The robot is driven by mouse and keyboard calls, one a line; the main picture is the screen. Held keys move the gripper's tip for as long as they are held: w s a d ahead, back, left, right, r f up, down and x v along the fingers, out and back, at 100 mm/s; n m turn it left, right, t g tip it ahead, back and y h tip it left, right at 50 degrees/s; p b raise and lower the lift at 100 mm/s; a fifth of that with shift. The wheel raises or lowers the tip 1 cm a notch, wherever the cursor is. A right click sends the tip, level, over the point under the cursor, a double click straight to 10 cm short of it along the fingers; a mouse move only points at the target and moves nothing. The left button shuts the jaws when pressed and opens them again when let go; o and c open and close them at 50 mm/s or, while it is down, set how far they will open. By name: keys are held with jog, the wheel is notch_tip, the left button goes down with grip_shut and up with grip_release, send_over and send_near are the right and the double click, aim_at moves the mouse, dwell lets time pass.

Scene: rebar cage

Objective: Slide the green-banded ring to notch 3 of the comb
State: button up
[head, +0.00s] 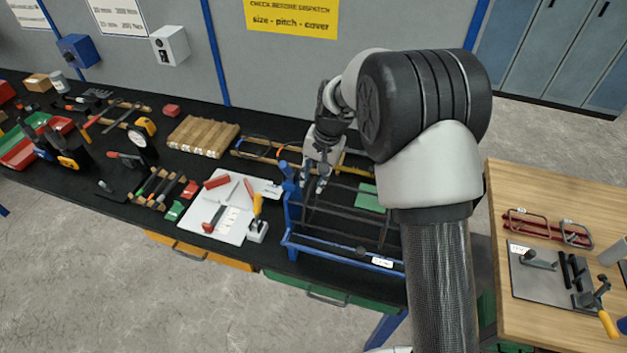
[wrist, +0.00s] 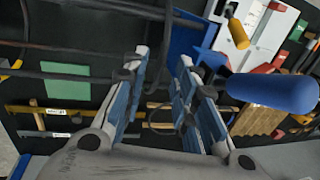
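My gripper (head: 319,184) is over the left end of the blue frame (head: 292,205), which carries long dark bars (head: 345,216). In the wrist view my gripper (wrist: 163,60) has its two blue-padded fingers spread, with a gap between them and nothing clearly held. Dark bars (wrist: 75,78) run in from the left towards the left finger; I cannot tell whether they touch it. I cannot make out a green band on any ring. The comb and its notch numbers cannot be told apart for sure. My arm hides the frame's right end.
A green plate (head: 369,197) lies behind the bars. A yellow bar (wrist: 85,109) lies beyond. A blue rounded post end (wrist: 275,93) is close to the right finger. A white board (head: 232,207) with tools lies left. A wooden table (head: 540,200) stands right.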

jog(key=shift+a+f, duration=0.1)
jog(key=shift+f, duration=0.4)
grip_shut()
dwell(0.6)
grip_release()
dwell(0.4)
jog(key=d+r+p, duration=0.2)
jog(key=r+p, duration=0.4)
jog(key=r, duration=0.4)
jog(key=s+d+r+p, duration=0.1)
jog(key=r+p, duration=0.6)
jog(key=r, duration=0.2)
jog(key=shift+d+r, duration=0.4)
dwell(0.6)
jog(key=shift+s, duration=0.1)
dwell(0.5)
